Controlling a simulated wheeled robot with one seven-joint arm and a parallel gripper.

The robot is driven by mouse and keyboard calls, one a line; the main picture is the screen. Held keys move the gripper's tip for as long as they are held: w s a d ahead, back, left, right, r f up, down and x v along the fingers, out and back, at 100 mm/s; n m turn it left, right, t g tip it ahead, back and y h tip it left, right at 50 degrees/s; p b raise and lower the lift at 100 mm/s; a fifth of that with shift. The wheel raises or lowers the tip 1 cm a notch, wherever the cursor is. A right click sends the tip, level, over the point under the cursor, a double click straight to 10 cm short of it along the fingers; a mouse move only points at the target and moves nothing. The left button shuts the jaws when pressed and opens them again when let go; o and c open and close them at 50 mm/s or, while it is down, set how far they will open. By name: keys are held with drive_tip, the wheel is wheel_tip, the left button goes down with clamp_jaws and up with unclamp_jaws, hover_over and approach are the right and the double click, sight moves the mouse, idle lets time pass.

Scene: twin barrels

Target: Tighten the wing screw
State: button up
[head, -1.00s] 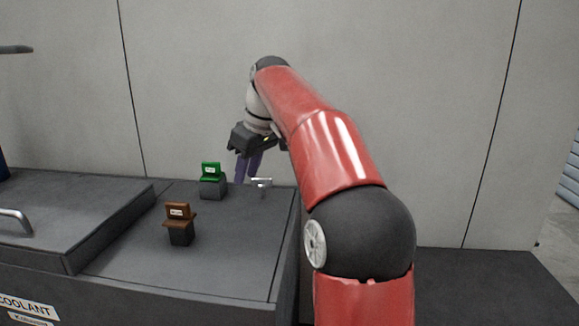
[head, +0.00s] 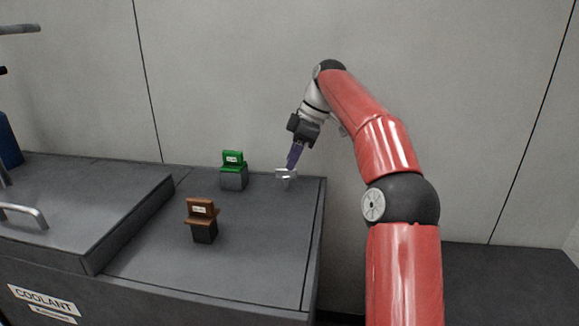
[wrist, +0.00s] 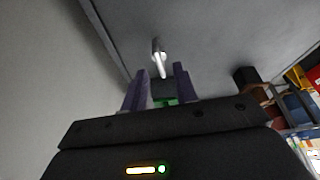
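The wing screw (head: 286,173) is a small silver piece standing near the back right corner of the dark grey cabinet top (head: 262,230). My gripper (head: 293,160) points down with its purple fingers at or just above the screw in the head view. In the wrist view the screw (wrist: 159,64) shows as a bright, upright bar beyond the gap of my gripper (wrist: 160,72). The two fingers stand apart with nothing visibly held. I cannot tell whether a finger touches the screw.
A green-topped block (head: 233,170) stands left of the screw, and a brown-topped block (head: 203,220) stands nearer the front. A raised lid with a handle (head: 25,214) is at the left. The grey wall (head: 230,80) rises close behind.

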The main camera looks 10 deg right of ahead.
sight(286, 179)
drive_tip(key=shift+b+x, duration=0.35)
drive_tip(key=shift+x, duration=1.25)
clamp_jaws()
